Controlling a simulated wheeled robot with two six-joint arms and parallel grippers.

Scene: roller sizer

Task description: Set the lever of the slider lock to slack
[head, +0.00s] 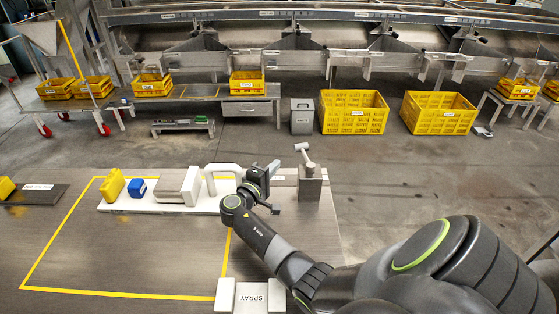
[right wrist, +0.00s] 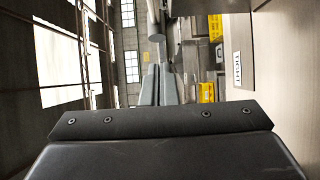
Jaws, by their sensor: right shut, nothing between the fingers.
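The slider lock appears to be the grey block (head: 311,188) at the right end of the bench in the head view. Its lever (head: 304,152) stands up from the top, tilted a little left, with a pale cylindrical grip. My right gripper (head: 275,183) is just left of the block, apart from the lever, shut and empty. My left gripper is not in view.
Yellow crates (head: 353,112) are on the floor beyond. Bare bench lies inside the yellow outline.

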